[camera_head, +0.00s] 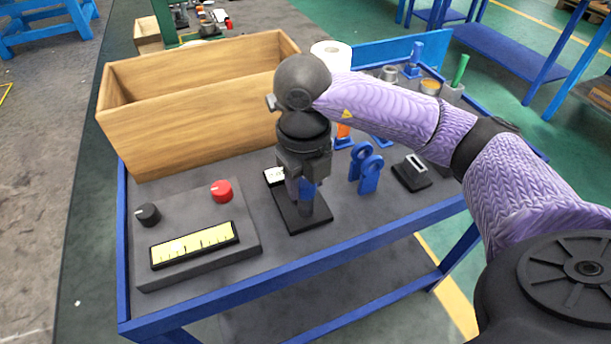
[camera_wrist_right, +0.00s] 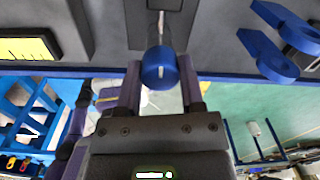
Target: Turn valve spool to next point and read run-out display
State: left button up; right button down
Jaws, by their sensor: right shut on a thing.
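My right gripper (camera_head: 300,190) points down over a small black stand (camera_head: 317,218) on the bench. It is shut on the blue-capped valve spool (camera_head: 311,187), which stands upright there. In the right wrist view, the fingers (camera_wrist_right: 160,80) lie either side of the round blue cap (camera_wrist_right: 159,77), which bears a short white mark. A yellow display with black ticks (camera_head: 195,246) sits on a grey console at the front left; any reading is too small to tell. A small white panel (camera_head: 273,176) beside the stand is partly hidden by the gripper. My left gripper is out of view.
The console has a black knob (camera_head: 148,214) and a red knob (camera_head: 221,191). A big wooden box (camera_head: 200,120) stands behind. Blue ring-topped holders (camera_head: 368,170) and a black block (camera_head: 412,173) stand right of the stand. My right arm crosses above the bench's right side.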

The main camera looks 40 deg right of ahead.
jog(key=n, duration=0.5)
jog(key=shift+n, duration=0.3)
jog(key=n, duration=0.4)
jog(key=shift+n+b, duration=0.3)
jog(key=shift+b, duration=0.05)
jog(key=n, duration=0.3)
jog(key=shift+b, duration=0.3)
jog(key=n, duration=0.3)
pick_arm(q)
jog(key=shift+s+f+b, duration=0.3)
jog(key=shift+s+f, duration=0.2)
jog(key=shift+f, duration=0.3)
pick_arm(e)
jog(key=shift+n, duration=0.4)
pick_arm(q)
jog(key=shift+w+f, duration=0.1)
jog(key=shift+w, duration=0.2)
